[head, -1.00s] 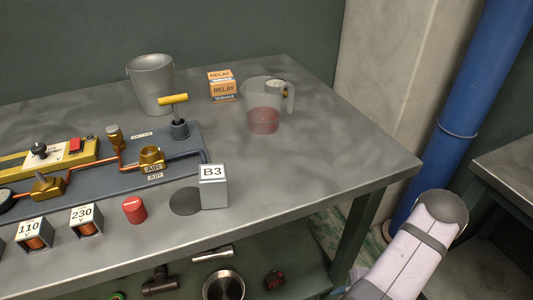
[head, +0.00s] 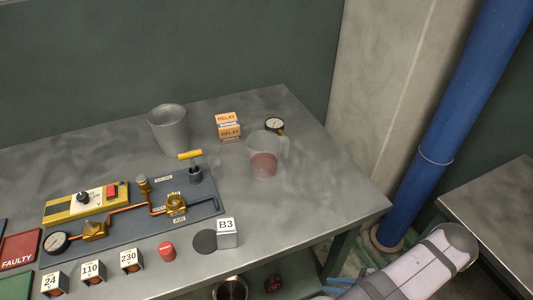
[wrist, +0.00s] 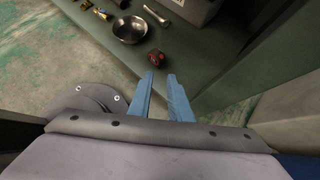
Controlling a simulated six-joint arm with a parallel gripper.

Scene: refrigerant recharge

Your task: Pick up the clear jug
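The clear jug (head: 264,158) stands upright on the right part of the metal table in the head view, with red liquid in its lower part. Its handle is hard to make out from this angle. A small round gauge (head: 274,125) sits just behind it.
A pipe panel (head: 130,212) fills the table's left, with a B3 block (head: 227,234) in front. A metal bowl (wrist: 130,30) sits on the lower shelf. The table right of the jug is clear.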

